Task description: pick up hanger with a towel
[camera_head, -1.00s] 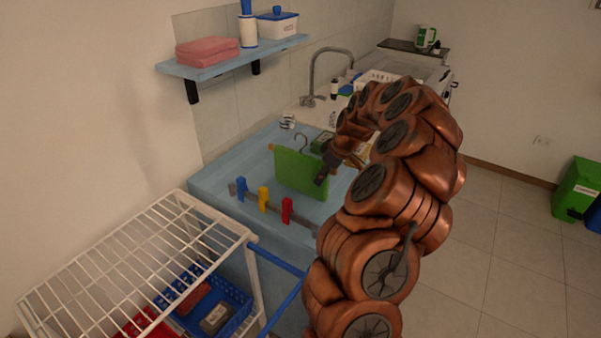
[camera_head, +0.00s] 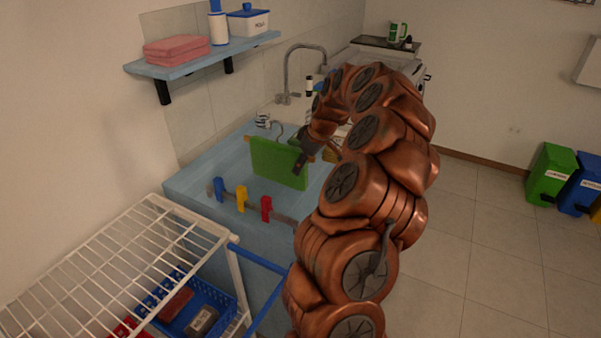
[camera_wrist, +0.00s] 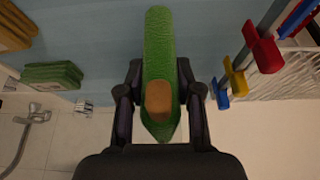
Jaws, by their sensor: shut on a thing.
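The hanger has a green towel (camera_head: 278,163) draped over it, and its metal hook (camera_head: 277,131) rises above the towel. In the head view it is upright over the blue counter; I cannot tell whether its lower edge touches. My gripper (camera_head: 299,164) is at the towel's right end. In the wrist view, the two dark fingers of my gripper (camera_wrist: 160,98) are on either side of the green towel (camera_wrist: 159,45), shut on it around the brown wooden hanger end (camera_wrist: 159,101). The hook is hidden in the wrist view.
A rail with blue (camera_head: 219,189), yellow (camera_head: 241,198) and red (camera_head: 266,208) hooks stands at the counter's front. A white wire rack (camera_head: 110,265) is at lower left. Folded green towels (camera_wrist: 52,76) lie near the faucet (camera_wrist: 36,113).

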